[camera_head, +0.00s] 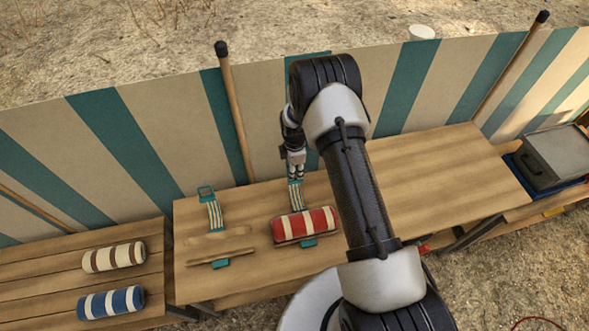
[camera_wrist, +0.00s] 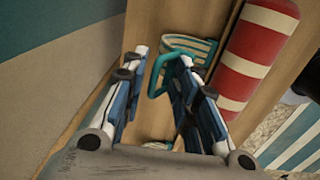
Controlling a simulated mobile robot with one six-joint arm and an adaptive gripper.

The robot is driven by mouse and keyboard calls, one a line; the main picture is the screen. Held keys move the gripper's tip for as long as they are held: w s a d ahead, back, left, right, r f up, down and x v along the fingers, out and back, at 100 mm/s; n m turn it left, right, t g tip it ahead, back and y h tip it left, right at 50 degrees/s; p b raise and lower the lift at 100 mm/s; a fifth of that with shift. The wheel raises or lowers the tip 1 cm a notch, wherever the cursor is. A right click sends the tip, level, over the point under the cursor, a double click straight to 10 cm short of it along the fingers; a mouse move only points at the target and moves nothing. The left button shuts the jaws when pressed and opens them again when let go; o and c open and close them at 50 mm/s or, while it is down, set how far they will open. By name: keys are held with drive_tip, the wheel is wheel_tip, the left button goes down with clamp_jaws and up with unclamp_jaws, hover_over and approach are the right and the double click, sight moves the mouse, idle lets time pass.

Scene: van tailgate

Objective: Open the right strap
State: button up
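The right strap (camera_head: 296,195) is teal and cream striped and runs from beneath a red and white striped roll (camera_head: 319,226) toward the back of the wooden table. In the wrist view the strap (camera_wrist: 188,44) ends in a teal loop (camera_wrist: 157,72). My gripper (camera_head: 294,176) is above the strap's far end, pointing down. In the wrist view my gripper (camera_wrist: 163,56) has its fingers apart, with the loop between them and close to the right finger. I cannot tell whether they touch. The red and white roll also shows at upper right (camera_wrist: 253,50).
The left strap (camera_head: 215,214) lies extended with its teal buckle (camera_head: 206,192) at the far end, beside an empty wooden cradle (camera_head: 220,247). Brown (camera_head: 114,257) and blue (camera_head: 111,302) striped rolls lie on the left bench. A striped windbreak (camera_head: 262,100) stands close behind. A grey box (camera_head: 550,157) is at right.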

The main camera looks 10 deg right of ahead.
drive_tip(key=shift+s+f, duration=0.15)
drive_tip(key=shift+f, duration=0.05)
wheel_tip(320, 180, up, 12)
drive_tip(key=shift+r, duration=0.2)
idle(0.3)
drive_tip(key=shift+s, duration=0.1)
drive_tip(key=s+r+m+t, duration=0.1)
drive_tip(key=s+r+m, duration=0.4)
drive_tip(key=r, duration=0.8)
drive_tip(key=s+r+m+t, duration=0.1)
drive_tip(key=s+r+m, duration=0.3)
drive_tip(key=s+r, duration=0.55)
drive_tip(key=s+r+m+t, duration=0.1)
drive_tip(key=s+r+m, duration=0.3)
drive_tip(key=s, duration=0.5)
drive_tip(key=s+r+m+t, duration=0.1)
drive_tip(key=s+r+m, duration=0.4)
drive_tip(key=s, duration=0.3)
drive_tip(key=shift+s, duration=0.4)
